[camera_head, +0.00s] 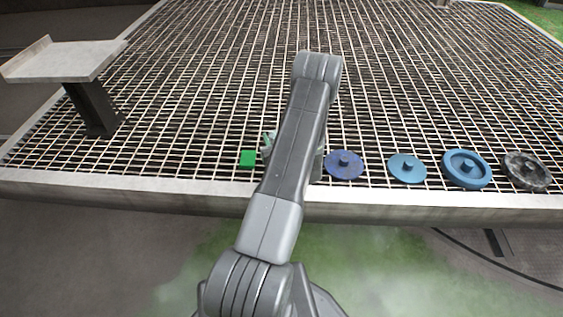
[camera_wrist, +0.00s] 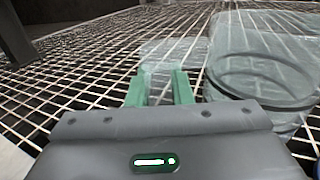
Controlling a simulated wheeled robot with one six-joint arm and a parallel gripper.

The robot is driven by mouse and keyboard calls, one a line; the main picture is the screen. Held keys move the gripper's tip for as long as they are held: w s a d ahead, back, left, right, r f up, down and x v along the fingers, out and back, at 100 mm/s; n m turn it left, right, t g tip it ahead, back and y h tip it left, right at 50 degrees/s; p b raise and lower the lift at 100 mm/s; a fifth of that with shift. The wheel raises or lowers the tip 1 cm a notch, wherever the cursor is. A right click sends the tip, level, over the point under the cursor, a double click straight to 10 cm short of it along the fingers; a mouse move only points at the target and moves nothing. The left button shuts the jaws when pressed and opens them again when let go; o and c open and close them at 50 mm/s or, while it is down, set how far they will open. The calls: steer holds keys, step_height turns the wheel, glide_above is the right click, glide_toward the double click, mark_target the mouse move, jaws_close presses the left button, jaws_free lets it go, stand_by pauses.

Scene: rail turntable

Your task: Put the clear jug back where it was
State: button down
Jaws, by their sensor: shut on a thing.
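The clear jug (camera_wrist: 258,62) is a see-through vessel with dark rings, at the right of the wrist view. A clear part, seemingly its handle, reaches left to my gripper (camera_wrist: 163,76). The two green fingers are shut on that part, with the jug's body to their right. The jug looks upright; I cannot tell whether it touches the grating. In the head view my arm hides most of the jug and gripper; only a small pale green bit of the gripper (camera_head: 269,141) shows left of the arm.
To the right stand a dark blue disc (camera_head: 344,166), a light blue disc (camera_head: 407,169), a blue wheel (camera_head: 466,169) and a dark wheel (camera_head: 526,171). A raised pale stand (camera_head: 65,60) is at left.

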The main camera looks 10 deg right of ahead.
step_height(320, 180, down, 7)
steer(key=shift+f+b, duration=0.2)
steer(key=shift+b, duration=0.6)
steer(key=shift+f, duration=0.2)
steer(key=c, duration=1.3)
jaws_free()
steer(key=shift+r, duration=0.1)
steer(key=shift+r, duration=0.2)
steer(key=s, duration=0.4)
steer(key=s+d+p, duration=0.1)
steer(key=s, duration=0.7)
steer(key=shift+d+f+p, duration=0.1)
steer(key=shift+d+p, duration=0.05)
steer(key=shift+p, duration=0.2)
